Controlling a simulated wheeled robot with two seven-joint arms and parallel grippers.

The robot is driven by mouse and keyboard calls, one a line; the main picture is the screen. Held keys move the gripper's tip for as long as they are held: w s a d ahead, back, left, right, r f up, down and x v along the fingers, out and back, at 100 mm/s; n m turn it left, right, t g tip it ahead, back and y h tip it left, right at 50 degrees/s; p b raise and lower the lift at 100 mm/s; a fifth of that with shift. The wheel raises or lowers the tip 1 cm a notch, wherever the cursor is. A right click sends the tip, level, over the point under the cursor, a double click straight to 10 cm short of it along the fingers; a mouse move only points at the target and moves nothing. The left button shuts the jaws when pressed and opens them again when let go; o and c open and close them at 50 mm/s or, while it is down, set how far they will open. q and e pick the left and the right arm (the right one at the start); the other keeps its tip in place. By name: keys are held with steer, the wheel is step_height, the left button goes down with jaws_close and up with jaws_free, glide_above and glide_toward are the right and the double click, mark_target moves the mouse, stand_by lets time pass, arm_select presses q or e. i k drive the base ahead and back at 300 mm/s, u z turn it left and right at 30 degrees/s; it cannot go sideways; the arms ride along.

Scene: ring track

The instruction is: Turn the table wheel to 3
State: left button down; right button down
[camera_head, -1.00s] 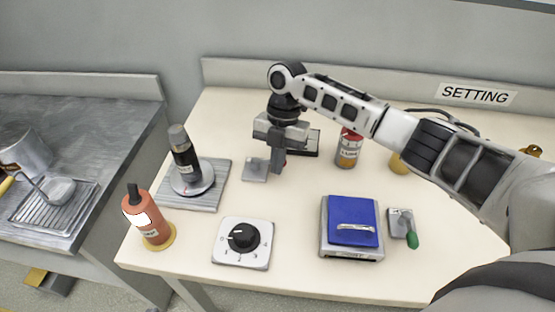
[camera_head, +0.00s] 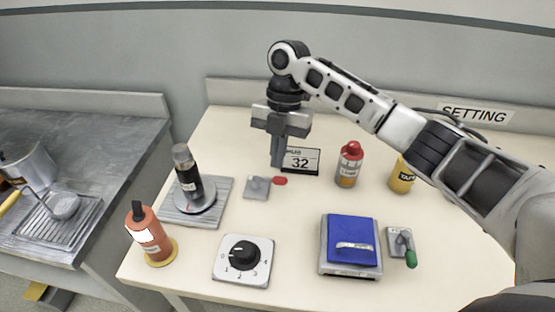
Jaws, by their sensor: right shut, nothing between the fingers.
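A white square plate with a round black knob (camera_head: 243,255) and printed numerals around it sits at the front of the table. I take it for the table wheel. I cannot tell for sure which numeral its mark faces. My right gripper (camera_head: 277,164) is shut and empty, fingers down, well behind the wheel. It hangs above the table in front of a black-framed card reading 32 (camera_head: 301,161). It covers the card's left part. My left gripper is not in view.
A grey plate (camera_head: 256,188) with a red-tipped lever (camera_head: 280,181) lies below my gripper. A dark bottle (camera_head: 187,172), an orange bottle (camera_head: 150,236), a red-capped jar (camera_head: 349,165), a yellow can (camera_head: 402,177), a blue-topped box (camera_head: 352,244) and a green-handled switch (camera_head: 410,257) stand around.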

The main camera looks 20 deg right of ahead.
mark_target(245, 256)
steer(key=k, duration=1)
